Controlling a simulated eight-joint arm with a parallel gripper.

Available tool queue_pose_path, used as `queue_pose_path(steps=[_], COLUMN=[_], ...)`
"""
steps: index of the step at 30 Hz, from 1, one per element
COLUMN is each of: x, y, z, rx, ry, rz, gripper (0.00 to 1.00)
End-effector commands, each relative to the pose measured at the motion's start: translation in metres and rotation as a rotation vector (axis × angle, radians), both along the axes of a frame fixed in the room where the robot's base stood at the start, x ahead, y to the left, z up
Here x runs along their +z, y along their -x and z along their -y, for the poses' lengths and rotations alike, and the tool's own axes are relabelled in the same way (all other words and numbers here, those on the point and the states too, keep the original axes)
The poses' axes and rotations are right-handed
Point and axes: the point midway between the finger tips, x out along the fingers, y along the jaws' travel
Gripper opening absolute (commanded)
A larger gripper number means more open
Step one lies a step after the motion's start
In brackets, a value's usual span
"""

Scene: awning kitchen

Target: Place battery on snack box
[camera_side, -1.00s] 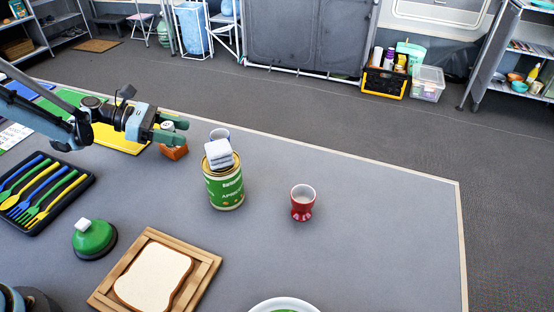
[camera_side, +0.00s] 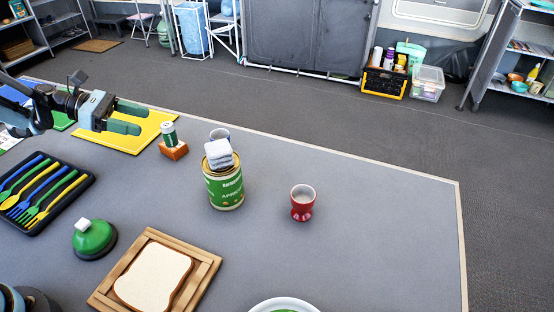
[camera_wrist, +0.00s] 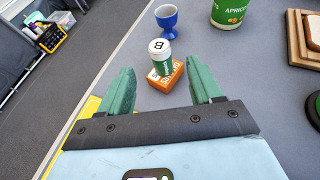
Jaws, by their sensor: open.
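The battery (camera_side: 168,132), a green and white cylinder, stands upright on the orange snack box (camera_side: 174,151) near the table's far edge. In the wrist view the battery (camera_wrist: 161,60) rests on top of the snack box (camera_wrist: 158,83), whose lettering shows partly. My gripper (camera_side: 142,117) is open and empty, to the left of the battery and apart from it, above the yellow mat. In the wrist view its two green fingers (camera_wrist: 162,84) are spread wide, with the battery beyond and between them.
A green can (camera_side: 224,188) with a grey-white block (camera_side: 219,153) on top stands right of the box, with a blue cup (camera_side: 219,134) behind it. A red cup (camera_side: 303,203), bread board (camera_side: 155,277) and cutlery tray (camera_side: 40,193) stand elsewhere. The table's right side is clear.

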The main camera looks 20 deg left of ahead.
Motion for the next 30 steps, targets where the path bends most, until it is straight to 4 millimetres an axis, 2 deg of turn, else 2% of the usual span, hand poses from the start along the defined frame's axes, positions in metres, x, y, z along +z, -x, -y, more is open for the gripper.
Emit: queue_pose_path(steps=[4, 8, 11, 17, 24, 30], x=[0.006, 0.011, 0.019, 0.04, 0.057, 0.063], y=[0.006, 0.008, 0.008, 0.019, 0.052, 0.089], z=[-0.013, -0.011, 0.001, 0.041, 0.077, 0.095], rx=[0.001, -0.01, -0.038, -0.171, -0.412, -0.673], ry=[0.0, -0.027, -0.108, -0.405, -0.794, -1.109], rz=[0.0, 0.012, 0.046, 0.188, 0.4, 0.6], gripper=[0.64, 0.64, 0.64, 0.64, 0.64, 0.64])
